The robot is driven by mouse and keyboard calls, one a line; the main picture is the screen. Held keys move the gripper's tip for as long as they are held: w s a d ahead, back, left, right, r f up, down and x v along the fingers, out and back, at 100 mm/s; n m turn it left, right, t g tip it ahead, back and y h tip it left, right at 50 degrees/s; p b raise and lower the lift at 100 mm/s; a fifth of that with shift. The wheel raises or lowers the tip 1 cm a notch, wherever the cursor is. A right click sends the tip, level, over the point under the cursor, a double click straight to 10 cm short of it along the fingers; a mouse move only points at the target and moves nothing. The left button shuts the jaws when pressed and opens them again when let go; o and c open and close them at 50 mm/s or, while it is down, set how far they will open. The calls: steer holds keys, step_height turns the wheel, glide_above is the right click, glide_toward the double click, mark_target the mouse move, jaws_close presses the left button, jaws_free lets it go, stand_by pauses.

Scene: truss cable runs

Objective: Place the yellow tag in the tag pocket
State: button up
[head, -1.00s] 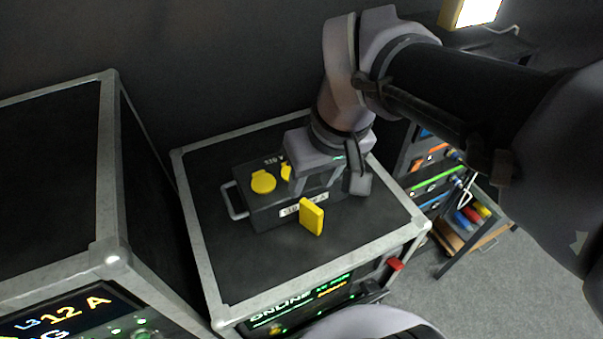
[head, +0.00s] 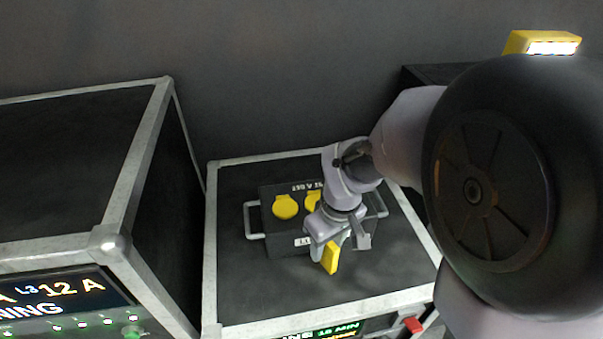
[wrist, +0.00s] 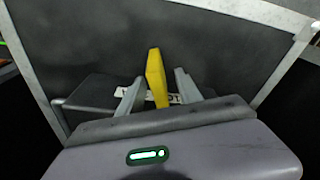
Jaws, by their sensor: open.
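The yellow tag (head: 330,258) stands upright at the front of the dark socket box, by its white label. My gripper (head: 332,250) points down at it from above. In the wrist view the tag (wrist: 156,77) shows between the two grey fingers of my gripper (wrist: 157,92), with a gap on each side. The fingers are open and do not appear to hold it. The tag's lower part is partly hidden by my gripper. I cannot make out a tag pocket for certain; the white label (head: 302,241) on the box front is partly covered.
The dark socket box (head: 268,222) has yellow round covers (head: 286,207) and side handles. It sits on a black case with metal edges (head: 213,290). A taller case (head: 140,150) stands at the left. The case top in front of the box is clear.

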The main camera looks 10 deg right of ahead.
steer(key=shift+w+d+f, duration=0.15)
steer(key=shift+w+f, duration=0.05)
steer(key=shift+f, duration=0.35)
steer(key=shift+s, duration=0.2)
steer(key=shift+c, duration=1.1)
jaws_close()
steer(key=shift+r, duration=0.1)
